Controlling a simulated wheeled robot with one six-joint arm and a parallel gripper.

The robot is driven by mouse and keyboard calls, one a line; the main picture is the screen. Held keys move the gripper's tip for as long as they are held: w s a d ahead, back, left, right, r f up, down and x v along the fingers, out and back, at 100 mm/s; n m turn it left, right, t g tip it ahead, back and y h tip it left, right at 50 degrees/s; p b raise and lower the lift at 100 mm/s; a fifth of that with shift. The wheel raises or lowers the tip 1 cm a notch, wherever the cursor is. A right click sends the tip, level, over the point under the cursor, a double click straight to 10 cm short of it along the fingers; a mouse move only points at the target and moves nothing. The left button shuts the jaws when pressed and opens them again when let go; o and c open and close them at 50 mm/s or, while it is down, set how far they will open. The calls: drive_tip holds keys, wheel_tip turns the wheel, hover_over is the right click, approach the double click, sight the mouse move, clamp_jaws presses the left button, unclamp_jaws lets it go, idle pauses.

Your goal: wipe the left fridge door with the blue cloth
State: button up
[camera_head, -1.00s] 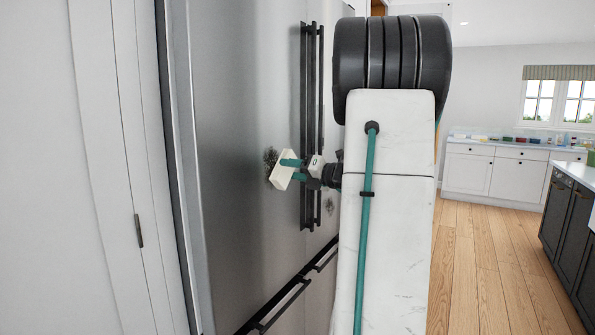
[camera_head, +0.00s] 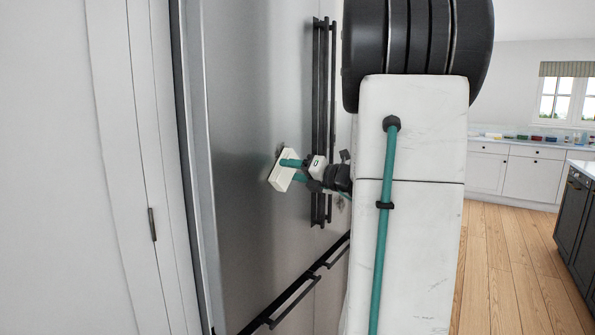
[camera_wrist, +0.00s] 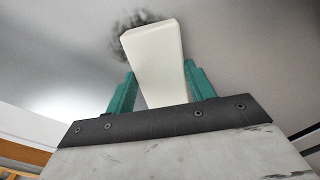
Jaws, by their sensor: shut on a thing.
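The left fridge door (camera_head: 240,100) is a tall grey metal panel in the head view. My gripper (camera_head: 291,171) has green fingers and is shut on a white block (camera_head: 280,176); I see no blue cloth. The block is at the door surface, left of the handles; whether it touches is hard to tell. A dark smudge (camera_wrist: 130,38) shows on the door beside the block's far end in the wrist view. In the head view only a small dark bit shows above the block, and the block may hide more. The wrist view shows the white block (camera_wrist: 158,55) between both fingers.
Black drawer handles (camera_head: 290,300) run below. White cabinets and open wooden floor (camera_head: 505,265) lie to the right.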

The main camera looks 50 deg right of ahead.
drive_tip(key=shift+a+r, duration=0.1)
drive_tip(key=shift+a, duration=1.05)
drive_tip(key=shift+r, duration=1)
drive_tip(key=shift+w+d+r, duration=0.15)
drive_tip(key=shift+d+r, duration=0.2)
drive_tip(key=shift+d, duration=1.4)
drive_tip(key=shift+w+d+r, duration=0.1)
drive_tip(key=shift+d+r, duration=0.25)
drive_tip(key=shift+d, duration=1.35)
drive_tip(key=shift+w+d+r, duration=0.15)
drive_tip(key=shift+d+r, duration=0.2)
drive_tip(key=shift+d, duration=1.4)
drive_tip(key=shift+s+a, duration=0.2)
drive_tip(key=shift+a, duration=2.45)
drive_tip(key=shift+s+a, duration=0.2)
drive_tip(key=shift+a, duration=2.4)
drive_tip(key=s, duration=0.6)
drive_tip(key=shift+d, duration=0.3)
drive_tip(key=shift+s, duration=0.1)
